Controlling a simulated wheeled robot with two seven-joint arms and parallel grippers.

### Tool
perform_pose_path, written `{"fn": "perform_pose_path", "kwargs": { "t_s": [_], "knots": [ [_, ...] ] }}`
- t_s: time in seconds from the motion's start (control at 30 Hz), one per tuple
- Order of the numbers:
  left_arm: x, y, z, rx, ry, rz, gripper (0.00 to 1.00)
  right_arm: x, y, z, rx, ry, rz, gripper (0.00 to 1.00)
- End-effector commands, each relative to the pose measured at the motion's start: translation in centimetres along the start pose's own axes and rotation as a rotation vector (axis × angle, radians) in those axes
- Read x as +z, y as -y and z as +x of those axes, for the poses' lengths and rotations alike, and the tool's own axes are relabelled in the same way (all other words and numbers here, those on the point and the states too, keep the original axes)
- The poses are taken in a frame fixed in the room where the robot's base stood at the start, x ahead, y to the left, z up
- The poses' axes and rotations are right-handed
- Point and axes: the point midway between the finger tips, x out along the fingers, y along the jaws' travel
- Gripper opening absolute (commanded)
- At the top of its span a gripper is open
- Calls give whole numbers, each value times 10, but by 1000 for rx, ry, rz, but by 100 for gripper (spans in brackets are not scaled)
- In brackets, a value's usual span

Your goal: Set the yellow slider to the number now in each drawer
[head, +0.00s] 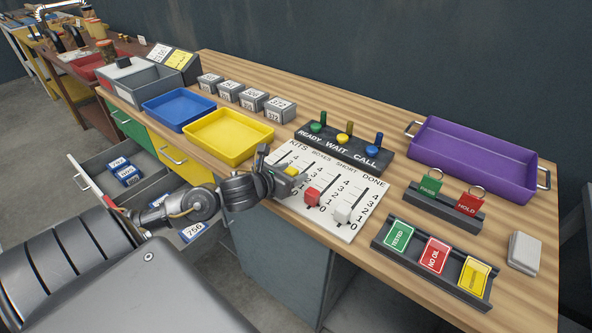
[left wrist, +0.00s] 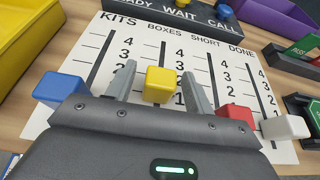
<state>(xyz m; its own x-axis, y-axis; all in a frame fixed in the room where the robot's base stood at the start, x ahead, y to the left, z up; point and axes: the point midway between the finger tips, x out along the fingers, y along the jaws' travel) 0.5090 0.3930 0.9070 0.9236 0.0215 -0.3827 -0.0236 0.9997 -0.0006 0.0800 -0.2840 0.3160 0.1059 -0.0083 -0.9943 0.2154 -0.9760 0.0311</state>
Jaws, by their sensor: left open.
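The white number board (head: 345,230) lies on the bench, with columns headed KITS, BOXES, SHORT and DONE. The yellow slider (left wrist: 160,85) stands in the BOXES column, near the 2 in the left wrist view; its exact mark is hard to tell. My left gripper (head: 281,170) is open, with one finger on each side of it; contact is not clear. The blue slider (left wrist: 62,90) is left of the gripper. The red slider (head: 312,196) and white slider (head: 342,213) are to its right. An open grey drawer (head: 92,181) holds several blue boxes with number labels (head: 127,172).
Yellow (head: 222,137) and blue (head: 179,109) trays lie left of the board. The READY WAIT CALL lever panel (head: 345,150) stands behind it. A purple tray (head: 470,155) and card rack (head: 432,265) are to the right. Green (head: 130,124) and yellow (head: 180,160) drawer fronts are shut.

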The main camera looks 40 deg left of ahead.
Motion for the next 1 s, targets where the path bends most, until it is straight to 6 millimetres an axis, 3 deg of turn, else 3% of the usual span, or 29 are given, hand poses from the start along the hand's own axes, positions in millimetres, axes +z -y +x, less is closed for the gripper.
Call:
{"fn": "perform_pose_path", "kwargs": {
  "t_s": [0.2,0.53,0.93,1.0],
  "knots": [
    [1,0,20,0,1,0,53,6,11,-4,-13,9,4,98],
    [0,1,23,-1,0,2,53,7,16,-4,-20,10,7,98],
    [0,1,23,-1,0,2,0,9,4,-4,-5,13,1,98],
    [0,1,23,-1,0,2,0,10,2,-4,-4,14,0,98]
  ]
}}
